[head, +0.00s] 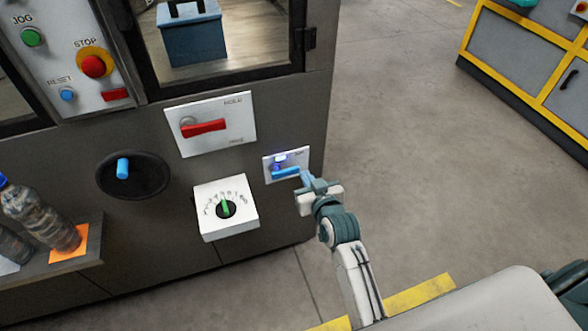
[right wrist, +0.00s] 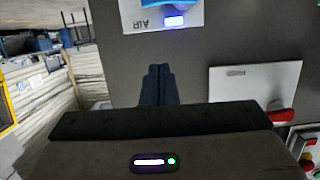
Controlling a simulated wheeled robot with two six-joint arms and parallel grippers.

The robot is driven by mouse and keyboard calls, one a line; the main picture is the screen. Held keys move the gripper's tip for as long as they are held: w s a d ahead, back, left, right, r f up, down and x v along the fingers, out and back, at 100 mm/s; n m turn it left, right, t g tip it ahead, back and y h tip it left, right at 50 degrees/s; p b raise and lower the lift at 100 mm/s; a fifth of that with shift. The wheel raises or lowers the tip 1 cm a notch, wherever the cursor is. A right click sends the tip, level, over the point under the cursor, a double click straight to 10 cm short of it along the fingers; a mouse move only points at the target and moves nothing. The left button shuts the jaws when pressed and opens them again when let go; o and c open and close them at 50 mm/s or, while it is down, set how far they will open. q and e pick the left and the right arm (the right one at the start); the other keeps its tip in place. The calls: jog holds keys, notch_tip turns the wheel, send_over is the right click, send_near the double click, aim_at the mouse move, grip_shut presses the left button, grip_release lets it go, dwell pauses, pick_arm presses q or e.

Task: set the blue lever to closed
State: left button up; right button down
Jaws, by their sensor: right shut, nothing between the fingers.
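The blue lever (head: 285,172) is on a small white plate (head: 272,179) at the right side of the machine front in the head view. It lies roughly horizontal, and a lit blue-white lamp (head: 281,157) glows just above it. My right gripper (head: 306,179) is at the lever's right end, shut and empty; I cannot tell whether it touches. In the right wrist view the closed fingers (right wrist: 158,72) point toward the plate marked AIR (right wrist: 190,16), where only a sliver of the blue lever (right wrist: 165,2) shows at the top edge. My left gripper is out of view.
A red lever (head: 205,128) on a larger plate is up and left. A green-pointer dial (head: 225,208) sits below left, and a round black recess with a blue knob (head: 122,168) lies farther left. Bottles stand on a shelf (head: 85,259). Open floor lies right.

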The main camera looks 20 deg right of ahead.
send_over(284, 170)
jog(key=s+d, duration=0.3)
notch_tip(284, 170, down, 2)
jog(key=f, duration=0.1)
jog(key=w+f, duration=0.1)
jog(key=f, duration=0.1)
jog(key=shift+a, duration=0.1)
jog(key=shift+s+f, duration=0.1)
jog(key=shift+f, duration=0.45)
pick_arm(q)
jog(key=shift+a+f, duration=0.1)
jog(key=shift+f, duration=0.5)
pick_arm(e)
jog(key=shift+f, duration=0.25)
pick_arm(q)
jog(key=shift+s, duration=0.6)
pick_arm(e)
jog(key=shift+f+m, duration=0.1)
jog(key=shift+m, duration=0.2)
